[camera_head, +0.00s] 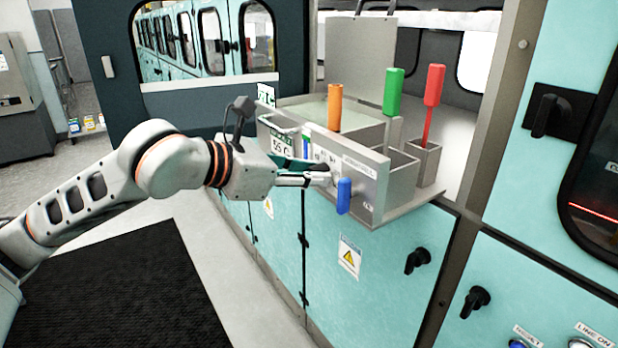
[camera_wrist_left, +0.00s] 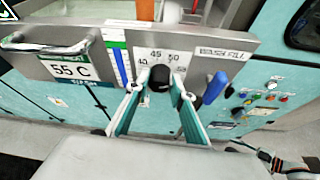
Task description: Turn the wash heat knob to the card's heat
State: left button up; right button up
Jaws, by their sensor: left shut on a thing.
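The wash heat knob (camera_wrist_left: 159,78) is a black knob on the front panel of the wash unit, with a dial marked 45, 50 and other numbers around it. My left gripper (camera_wrist_left: 158,90) is shut on the knob, one finger on each side. In the head view my left gripper (camera_head: 322,176) reaches the panel from the left, and its fingers mostly hide the knob. The card (camera_wrist_left: 70,70) reads 55 C and hangs left of the dial; it also shows in the head view (camera_head: 281,146). The knob's exact pointing is hard to tell.
A blue lever (camera_head: 344,196) sits just right of the knob, close to my fingers; a label reading wash fill is above it. A blue-and-white strip gauge (camera_wrist_left: 121,66) lies between card and dial. Orange (camera_head: 335,107), green (camera_head: 393,92) and red (camera_head: 433,86) handles stand above the tanks.

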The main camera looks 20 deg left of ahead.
pick_arm(q)
jog(key=shift+f, duration=0.2)
dwell(0.4)
jog(key=o, duration=1.1)
jog(key=shift+o, duration=0.2)
jog(key=shift+r, duration=0.1)
jog(key=v, duration=0.7)
jog(key=shift+s, duration=0.25)
jog(key=shift+r, duration=0.1)
